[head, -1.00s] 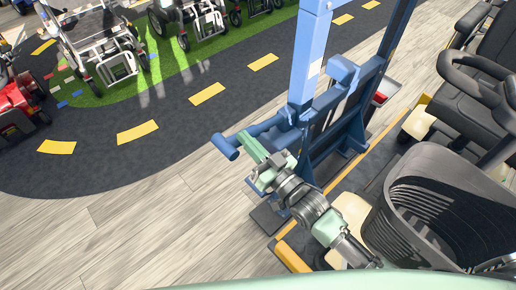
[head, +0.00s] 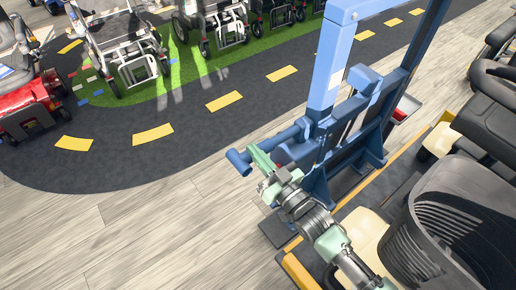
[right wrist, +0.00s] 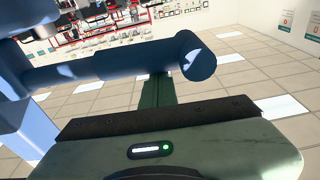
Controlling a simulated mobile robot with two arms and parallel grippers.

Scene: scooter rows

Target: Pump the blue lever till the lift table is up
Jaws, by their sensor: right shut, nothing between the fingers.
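The blue lever (head: 272,142) sticks out to the left from the blue lift frame (head: 325,75), with a thick round end. It runs across the right wrist view (right wrist: 110,68), with its round end right of centre. My right gripper (head: 256,155) is shut and empty, its pale green fingers at the lever near the round end. In the right wrist view the dark green finger (right wrist: 157,92) meets the lever's edge. The lever hides the fingertip there, and I cannot tell whether they touch. I cannot clearly make out the lift table. My left gripper is not in view.
A grey mesh-backed seat (head: 460,225) stands close to my right arm. A black seat (head: 490,115) is behind it. A red scooter (head: 28,105) and several wheelchairs (head: 125,50) stand at the upper left. The wooden floor (head: 130,225) at the lower left is clear.

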